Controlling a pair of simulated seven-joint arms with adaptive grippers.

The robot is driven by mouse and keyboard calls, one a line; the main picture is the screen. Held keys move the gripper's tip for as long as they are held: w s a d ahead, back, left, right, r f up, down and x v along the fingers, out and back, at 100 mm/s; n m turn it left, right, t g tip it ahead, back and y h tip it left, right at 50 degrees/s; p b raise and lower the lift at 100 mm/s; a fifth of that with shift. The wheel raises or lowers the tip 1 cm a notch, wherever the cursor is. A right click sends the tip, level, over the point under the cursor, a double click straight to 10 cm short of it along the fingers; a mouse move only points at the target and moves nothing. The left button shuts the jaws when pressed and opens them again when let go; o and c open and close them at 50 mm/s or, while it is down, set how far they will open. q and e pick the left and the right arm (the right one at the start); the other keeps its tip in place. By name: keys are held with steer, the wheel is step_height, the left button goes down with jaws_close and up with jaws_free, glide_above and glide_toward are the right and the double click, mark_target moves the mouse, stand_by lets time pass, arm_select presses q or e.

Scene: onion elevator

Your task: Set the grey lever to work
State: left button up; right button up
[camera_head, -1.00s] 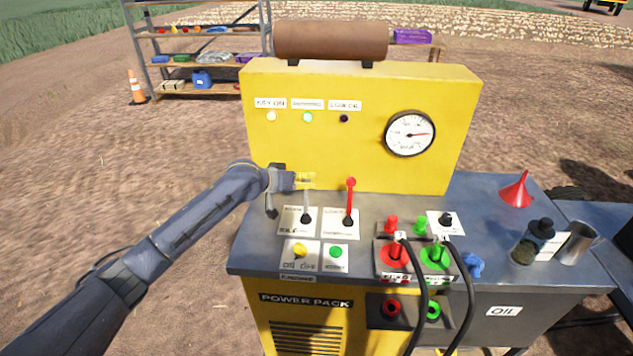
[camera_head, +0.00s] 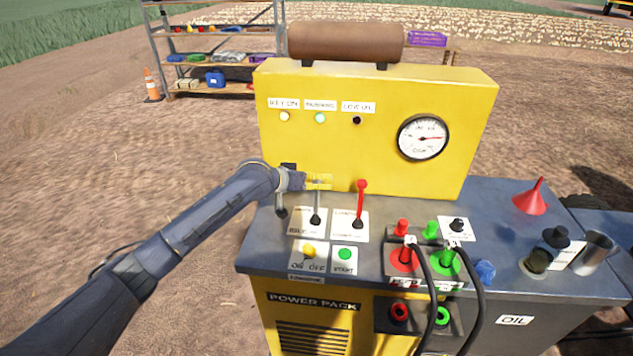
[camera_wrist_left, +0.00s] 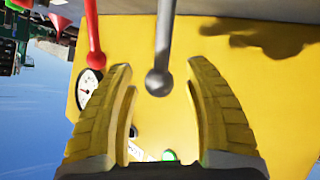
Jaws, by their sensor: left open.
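The grey lever (camera_head: 316,207) stands upright from its white label plate on the power pack's top. Its upper end is partly hidden behind my left gripper in the head view. My left gripper (camera_head: 319,182) is at the height of the lever's top, with its yellow fingers around that area. In the left wrist view the grey lever (camera_wrist_left: 160,50) with its round knob lies between the two open yellow fingers (camera_wrist_left: 160,100), with a gap on both sides. The fingers do not touch it there. My right gripper is not in view.
A red lever (camera_head: 361,203) stands just right of the grey one. The yellow panel (camera_head: 400,180) rises behind, with a gauge (camera_head: 423,138) and lit lamps. In front are a yellow switch (camera_head: 309,251), a green start button (camera_head: 345,254) and hose couplings (camera_head: 404,258).

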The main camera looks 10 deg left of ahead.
arm_select(q)
steer(key=v, duration=1.1)
steer(key=shift+s+a+r, duration=0.2)
steer(key=shift+s+a, duration=0.05)
